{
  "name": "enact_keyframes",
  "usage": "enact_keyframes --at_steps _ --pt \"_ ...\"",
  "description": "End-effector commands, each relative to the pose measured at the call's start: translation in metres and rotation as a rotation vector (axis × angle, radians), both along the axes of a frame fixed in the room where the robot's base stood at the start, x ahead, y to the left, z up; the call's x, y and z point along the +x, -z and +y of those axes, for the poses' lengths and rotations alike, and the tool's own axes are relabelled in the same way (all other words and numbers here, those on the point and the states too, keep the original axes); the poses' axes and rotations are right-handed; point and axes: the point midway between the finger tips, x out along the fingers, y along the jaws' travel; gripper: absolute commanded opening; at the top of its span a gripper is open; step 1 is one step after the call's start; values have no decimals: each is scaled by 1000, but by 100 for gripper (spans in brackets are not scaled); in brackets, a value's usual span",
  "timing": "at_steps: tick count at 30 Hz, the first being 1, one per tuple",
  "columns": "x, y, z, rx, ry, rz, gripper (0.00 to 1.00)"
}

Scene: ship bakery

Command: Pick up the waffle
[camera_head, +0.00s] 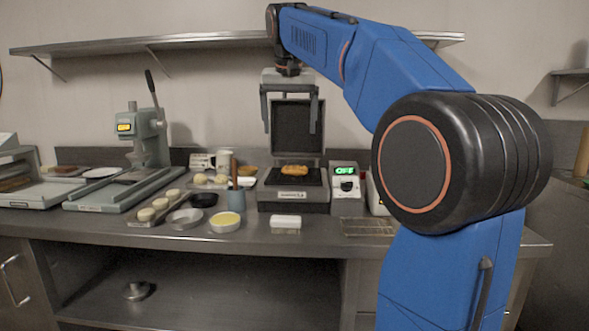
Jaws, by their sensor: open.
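The waffle (294,170) is golden brown and lies on the dark lower plate of an open waffle iron (293,196) at the middle of the counter. The iron's dark lid (298,128) stands upright behind it. My gripper (289,122) hangs from my blue arm above the waffle iron. Its two grey fingers point down and are wide apart, with nothing between them. In the picture the fingers overlap the raised lid, and the waffle shows clear below them. I cannot tell how far the gripper is from the lid in depth.
A control box (346,184) with a green display reading "OFF" stands just right of the iron. A cup with utensils (237,197), bowls (225,222) and dough pieces on a board are to the left. A lever press (150,140) is farther left. A shelf (150,42) runs above.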

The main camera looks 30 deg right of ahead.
Motion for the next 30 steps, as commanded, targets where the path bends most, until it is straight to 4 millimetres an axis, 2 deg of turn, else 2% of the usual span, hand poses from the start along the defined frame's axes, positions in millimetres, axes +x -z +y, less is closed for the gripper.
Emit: enact_keyframes --at_steps 1,6,10,24,30 --pt "9 -6 -6 0 16 -1 89" --pt "22 -19 -15 1 53 -3 89" --pt "27 -13 -18 1 60 -2 89" --pt "51 62 -36 2 60 -1 89" --pt "60 86 -41 2 58 -2 89"
